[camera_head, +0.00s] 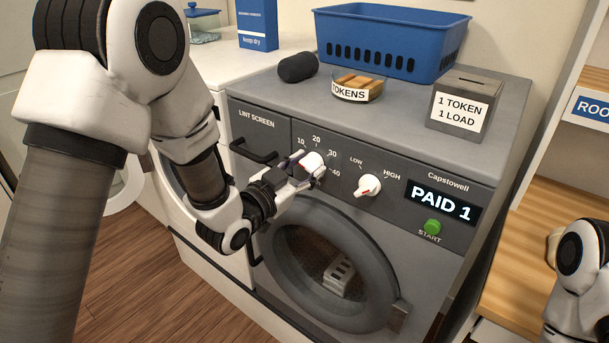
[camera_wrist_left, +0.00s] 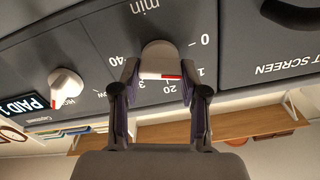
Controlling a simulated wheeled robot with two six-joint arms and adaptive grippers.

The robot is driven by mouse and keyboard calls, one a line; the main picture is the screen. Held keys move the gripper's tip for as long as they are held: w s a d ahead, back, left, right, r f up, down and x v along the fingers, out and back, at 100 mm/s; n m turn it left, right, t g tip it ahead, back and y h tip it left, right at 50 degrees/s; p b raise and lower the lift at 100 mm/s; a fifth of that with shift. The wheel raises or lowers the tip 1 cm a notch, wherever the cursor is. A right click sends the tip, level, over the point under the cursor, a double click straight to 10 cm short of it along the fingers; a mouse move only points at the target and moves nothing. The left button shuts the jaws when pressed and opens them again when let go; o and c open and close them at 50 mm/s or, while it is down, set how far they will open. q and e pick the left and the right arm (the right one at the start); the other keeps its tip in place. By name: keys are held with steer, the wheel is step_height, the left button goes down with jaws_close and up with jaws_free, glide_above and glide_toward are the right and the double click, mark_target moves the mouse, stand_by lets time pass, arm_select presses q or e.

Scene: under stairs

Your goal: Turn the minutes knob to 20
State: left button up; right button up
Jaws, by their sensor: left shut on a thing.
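The white minutes knob (camera_head: 313,162) is on the grey dryer's control panel, inside a scale marked 10, 20, 30 and 40. It also shows in the left wrist view (camera_wrist_left: 158,56), where its red mark lies close to the 20, on the side toward 10. My left gripper (camera_head: 306,172) is shut on this knob, with one finger on each side of it in the left wrist view (camera_wrist_left: 159,88). The fingers partly cover the scale. My right gripper is out of view; only part of that arm shows at the lower right.
A second white knob (camera_head: 368,185) for LOW and HIGH, a PAID 1 display (camera_head: 442,200) and a green start button (camera_head: 432,227) are to the right. A lint screen handle (camera_head: 253,152) is on the left. The round dryer door (camera_head: 377,265) is below.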

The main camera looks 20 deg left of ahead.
arm_select(q)
steer(key=m+b, duration=0.3)
steer(key=shift+d+f+m, duration=0.1)
steer(key=shift+f+m, duration=0.15)
steer(key=shift+m, duration=0.15)
steer(key=m+b, duration=0.3)
steer(key=shift+m, duration=0.3)
steer(key=m+b, duration=0.4)
steer(key=shift+f, duration=0.15)
steer(key=shift+d+m+b, duration=0.1)
steer(key=shift+m+b, duration=1.05)
steer(key=shift+m, duration=0.35)
steer(key=o, duration=1.1)
steer(key=shift+o, duration=0.2)
